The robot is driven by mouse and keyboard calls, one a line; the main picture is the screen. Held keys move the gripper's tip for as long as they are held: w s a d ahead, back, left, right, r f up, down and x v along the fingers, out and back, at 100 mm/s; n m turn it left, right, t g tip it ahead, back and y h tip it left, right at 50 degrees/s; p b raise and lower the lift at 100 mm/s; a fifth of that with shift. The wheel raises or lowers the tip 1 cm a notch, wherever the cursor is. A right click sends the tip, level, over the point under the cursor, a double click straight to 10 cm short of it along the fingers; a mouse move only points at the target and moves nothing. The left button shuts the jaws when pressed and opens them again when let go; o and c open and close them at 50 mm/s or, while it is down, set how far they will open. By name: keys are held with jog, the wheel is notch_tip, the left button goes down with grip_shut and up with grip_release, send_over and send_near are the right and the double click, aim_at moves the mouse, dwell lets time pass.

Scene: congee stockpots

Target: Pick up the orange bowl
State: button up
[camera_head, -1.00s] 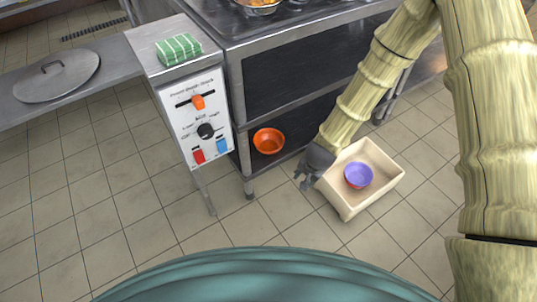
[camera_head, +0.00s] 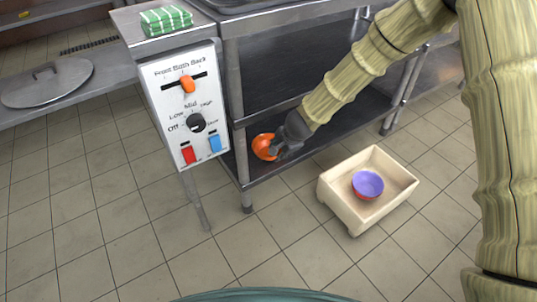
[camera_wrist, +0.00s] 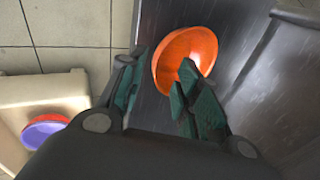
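The orange bowl (camera_head: 262,147) sits on the lower shelf of the metal stand, near its left front leg. It also shows in the wrist view (camera_wrist: 196,46), where its inside faces the camera. My gripper (camera_head: 279,150) is at the bowl's right side in the head view and covers part of it. In the wrist view my gripper (camera_wrist: 160,78) has its fingers spread apart, with the bowl's near rim between the fingertips. One finger overlaps the bowl's inside and the other is outside its edge. I cannot tell whether either finger touches it.
The lower shelf (camera_head: 330,136) has a deck above it and metal legs at the corners. A cream bin (camera_head: 335,197) on the tiled floor holds a purple and red bowl (camera_head: 367,185). A control panel (camera_head: 184,108) stands left of the shelf.

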jog(key=b+x, duration=0.1)
jog(key=x, duration=0.3)
jog(key=shift+w+f+b, duration=0.1)
jog(key=shift+f+b, duration=0.1)
jog(key=shift+b, duration=0.15)
jog(key=shift+w+d+b+x, duration=0.15)
jog(key=shift+b+x, duration=0.8)
jog(key=shift+x, duration=0.35)
jog(key=shift+w+d+b+x, duration=0.1)
jog(key=shift+d+b+x, duration=0.05)
jog(key=shift+b+x, duration=1)
jog(key=shift+w, duration=0.1)
grip_shut()
